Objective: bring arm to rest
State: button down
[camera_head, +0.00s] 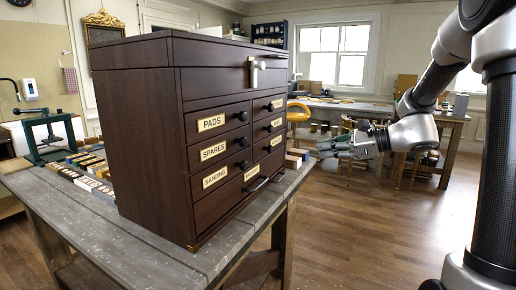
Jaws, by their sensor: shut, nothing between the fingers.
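My gripper (330,147) hangs in the air to the right of the dark wooden chest, at the end of my arm, which comes in from the right side. Its fingers point left toward the chest's drawer front and appear apart from it. The fingers are shut and hold nothing that I can see.
The dark chest of labelled drawers (150,130) stands on a grey worktable (160,250). Its drawers look closed. Several small blocks (95,185) and a green press (45,135) are at the left. Open wooden floor (370,235) lies below my arm. Workbenches stand behind.

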jog(key=s+d+f+n+g+h, duration=0.1)
jog(key=s+f+n+g+h, duration=0.15)
jog(key=s, duration=0.35)
jog(key=s+d+f+n+g+h, duration=0.1)
jog(key=s+f+n+g, duration=0.15)
jog(key=s+n, duration=0.2)
jog(key=s+d+r+n+t+h, duration=0.1)
jog(key=s+d+n+h, duration=0.3)
jog(key=s, duration=0.5)
jog(key=s+d+r+n+t+h, duration=0.1)
jog(key=s+d+r+n+h, duration=0.1)
jog(key=s+d+n+h, duration=0.3)
jog(key=s+n, duration=0.4)
